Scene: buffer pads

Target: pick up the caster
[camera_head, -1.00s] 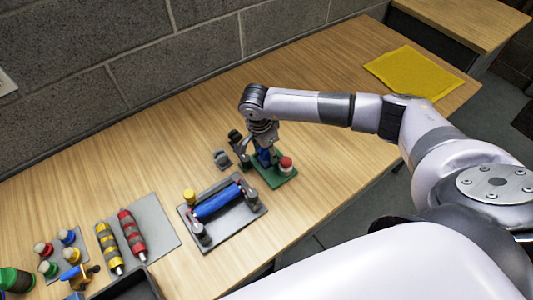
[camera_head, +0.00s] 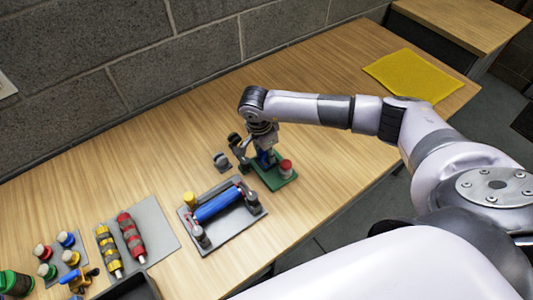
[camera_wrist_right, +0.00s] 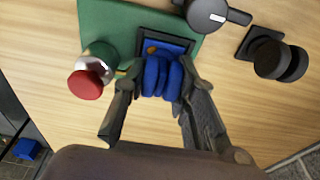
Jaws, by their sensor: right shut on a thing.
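The blue caster (camera_wrist_right: 160,76), with ribbed rounded wheels, is between the fingers of my right gripper (camera_wrist_right: 158,92) in the right wrist view. It is over a dark square socket (camera_wrist_right: 187,45) on a green base plate (camera_wrist_right: 120,14). I cannot tell whether it still touches the socket. In the head view the blue caster (camera_head: 264,158) is partly hidden by my right gripper (camera_head: 254,152), which points down over the green plate (camera_head: 270,181). My right gripper is shut on the blue caster. My left gripper is not in view.
A red-topped button (camera_wrist_right: 86,84) stands close beside the right gripper on the green plate. A dark twin-wheeled piece (camera_head: 221,160) is nearby. A grey tray with a blue roller (camera_head: 217,203) lies to the left. Free wood and a yellow mat (camera_head: 412,74) are to the right.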

